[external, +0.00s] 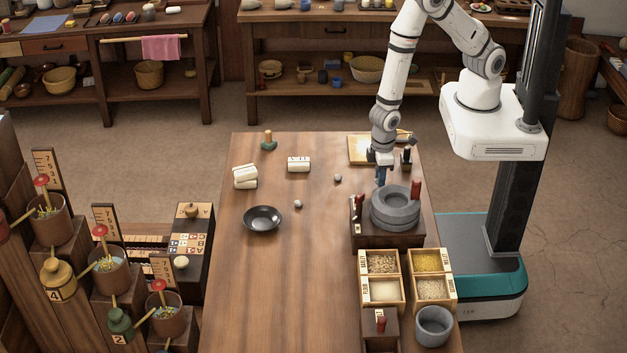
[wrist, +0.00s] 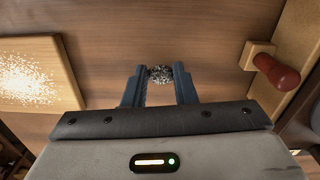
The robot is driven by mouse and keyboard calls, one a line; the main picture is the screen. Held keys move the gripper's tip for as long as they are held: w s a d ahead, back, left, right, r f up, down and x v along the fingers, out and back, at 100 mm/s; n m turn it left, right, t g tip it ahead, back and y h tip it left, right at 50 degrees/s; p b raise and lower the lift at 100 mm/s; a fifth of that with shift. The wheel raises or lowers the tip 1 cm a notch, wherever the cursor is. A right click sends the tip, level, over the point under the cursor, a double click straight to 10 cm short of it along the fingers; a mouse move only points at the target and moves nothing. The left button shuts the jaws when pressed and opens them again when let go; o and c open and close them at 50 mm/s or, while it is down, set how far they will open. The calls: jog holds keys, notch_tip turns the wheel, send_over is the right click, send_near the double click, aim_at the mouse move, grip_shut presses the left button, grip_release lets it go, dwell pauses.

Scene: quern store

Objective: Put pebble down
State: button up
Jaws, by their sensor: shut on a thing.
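My gripper (external: 381,180) is shut on a small speckled grey pebble (wrist: 160,73), which shows between the two blue fingertips in the wrist view. In the external view the gripper points down over the right side of the table, just behind the grey stone quern (external: 396,210), and the held pebble cannot be made out. Two other small grey pebbles lie on the table to the left of the gripper, a nearer one (external: 298,203) and a farther one (external: 338,178). I cannot tell whether the held pebble touches the wooden table (external: 315,260).
A wooden board (external: 358,150) with pale grains lies behind the gripper. A red-handled peg (wrist: 276,72) stands close on the right in the wrist view. Divided grain boxes (external: 400,308) stand in front of the quern. A black bowl (external: 263,218) sits at left; mid-table is mostly clear.

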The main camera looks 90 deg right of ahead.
notch_tip(320, 180, up, 8)
jog(key=shift+r+b, duration=0.2)
jog(key=shift+b, duration=0.3)
jog(key=w+d+f+m, duration=0.1)
jog(key=w+d, duration=0.5)
jog(key=d, duration=0.6)
jog(key=w+d, duration=0.6)
jog(key=d, duration=0.5)
jog(key=b, duration=0.4)
send_near(339, 231)
jog(key=shift+a+f, duration=0.1)
jog(key=shift+f, duration=0.85)
jog(key=shift+f+p, duration=0.6)
jog(key=shift+f, duration=1.7)
